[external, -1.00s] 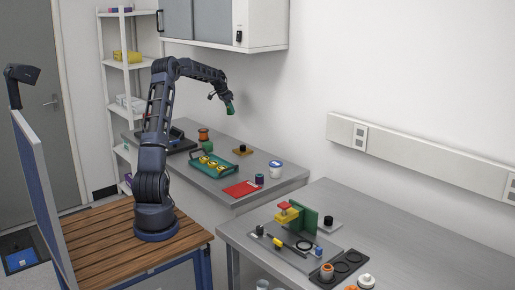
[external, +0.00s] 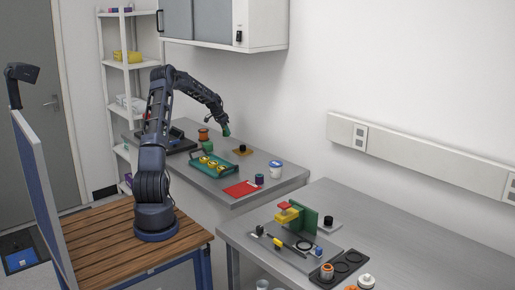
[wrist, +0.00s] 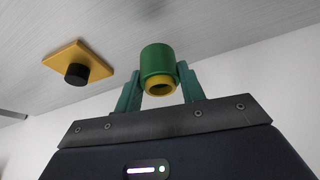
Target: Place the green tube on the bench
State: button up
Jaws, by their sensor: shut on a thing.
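The green tube (wrist: 157,60) has a yellow inner end facing the wrist camera. My gripper (wrist: 160,82) is shut on it, with one teal finger on each side. In the external view my gripper (external: 226,131) hangs above the back part of the far bench (external: 222,183). The tube is very small there and hard to tell from the fingers. In the wrist view the bench top (wrist: 215,20) lies beyond the tube, with a gap that I cannot measure.
A yellow plate with a black knob (external: 242,150) stands near, below the gripper. An orange spool (external: 203,135), a green object (external: 207,146), a teal tray (external: 194,161), a red mat (external: 240,189), a dark cup (external: 259,179) and a white tub (external: 275,170) also stand on the bench.

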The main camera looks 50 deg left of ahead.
jog(key=shift+f, duration=2.7)
jog(key=shift+f, duration=0.1)
jog(key=o, duration=1)
jog(key=v, duration=1.2)
jog(key=shift+w, duration=0.1)
jog(key=shift+r, duration=0.25)
